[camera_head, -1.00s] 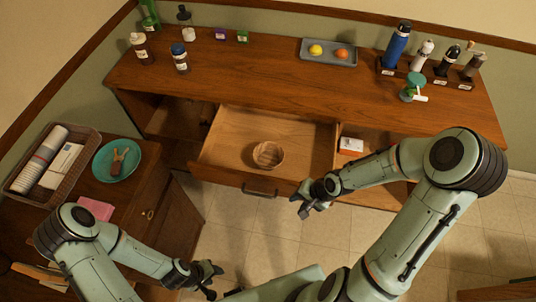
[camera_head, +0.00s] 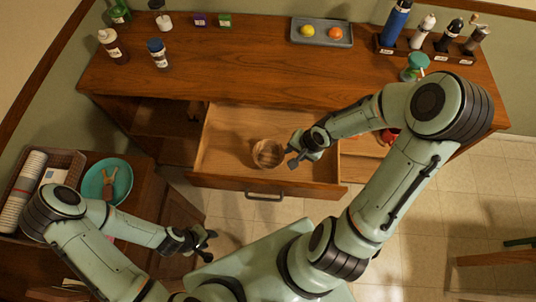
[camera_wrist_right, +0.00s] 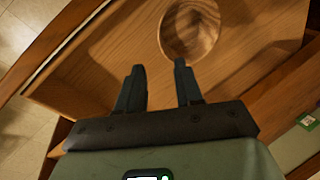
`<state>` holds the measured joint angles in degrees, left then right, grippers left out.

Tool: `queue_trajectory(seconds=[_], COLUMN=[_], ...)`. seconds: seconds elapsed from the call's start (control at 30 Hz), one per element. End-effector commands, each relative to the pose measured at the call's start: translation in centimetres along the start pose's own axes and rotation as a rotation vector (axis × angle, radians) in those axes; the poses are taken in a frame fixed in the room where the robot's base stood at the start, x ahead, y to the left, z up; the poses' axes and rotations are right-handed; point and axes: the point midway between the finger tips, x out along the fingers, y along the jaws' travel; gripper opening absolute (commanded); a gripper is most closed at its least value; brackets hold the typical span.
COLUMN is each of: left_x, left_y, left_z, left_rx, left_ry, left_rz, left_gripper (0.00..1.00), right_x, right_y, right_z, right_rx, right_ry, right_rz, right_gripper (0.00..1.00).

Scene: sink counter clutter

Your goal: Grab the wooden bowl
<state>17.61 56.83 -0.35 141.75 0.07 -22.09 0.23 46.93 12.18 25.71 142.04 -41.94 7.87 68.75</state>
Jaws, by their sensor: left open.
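The wooden bowl (camera_head: 267,153) sits in the open drawer (camera_head: 225,150), near its front. It also shows in the right wrist view (camera_wrist_right: 190,30), just beyond the fingertips. My right gripper (camera_head: 294,154) is at the bowl's right side in the head view. Its two fingers (camera_wrist_right: 158,68) are spread apart in the wrist view, with nothing between them. One fingertip appears close to the bowl's rim; I cannot tell whether it touches. My left gripper (camera_head: 208,245) is open and empty, low in front of the drawer, away from the bowl.
The drawer front (camera_head: 265,186) and side walls surround the bowl. The desk top (camera_head: 230,65) overhangs behind, with bottles and a grey tray (camera_head: 322,42) on it. A side cabinet at left carries a teal plate (camera_head: 108,181) and a basket (camera_head: 38,160). Drawer floor left of the bowl is clear.

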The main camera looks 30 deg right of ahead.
Motion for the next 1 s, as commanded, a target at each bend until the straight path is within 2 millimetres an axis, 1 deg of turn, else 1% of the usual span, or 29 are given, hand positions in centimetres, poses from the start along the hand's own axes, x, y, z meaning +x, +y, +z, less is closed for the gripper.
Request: queue_trajectory(seconds=[0.2, 0.3, 0.43, 0.5, 0.67, 0.73, 0.9, 1.0], left_x=[-0.1, 1.6, 3.1, 3.7, 4.1, 4.6, 6.9, 7.5], left_y=[0.1, -1.2, -2.2, -2.5, -2.8, -3.1, -4.3, -4.7], left_z=[-0.1, 1.7, 3.0, 3.5, 3.8, 4.1, 5.4, 5.7], left_rx=[0.000, -0.007, -0.013, -0.015, -0.017, -0.018, -0.024, -0.025], left_ry=[0.002, -0.019, -0.037, -0.042, -0.046, -0.049, -0.066, -0.070], left_rz=[0.000, -0.007, -0.013, -0.015, -0.016, -0.017, -0.023, -0.025], left_gripper=[0.44, 0.44, 0.44, 0.44, 0.44, 0.44, 0.44, 0.44], right_x=[1.4, 3.6, 5.7, 6.4, 7.0, 7.7, 10.5, 11.6], right_y=[-0.2, 0.3, 0.5, 0.4, 0.1, 0.1, 0.2, 0.1], right_z=[0.2, 0.4, 0.4, 0.3, 0.2, 0.3, 0.9, 0.8], right_rx=[-0.010, -0.008, -0.005, -0.004, -0.003, -0.005, -0.007, -0.005], right_ry=[-0.004, -0.007, -0.006, -0.005, -0.003, -0.003, -0.004, -0.003], right_rz=[0.001, 0.005, 0.006, 0.005, 0.002, 0.003, 0.003, 0.003], right_gripper=[0.36, 0.36, 0.36, 0.36, 0.36, 0.36, 0.36, 0.36])
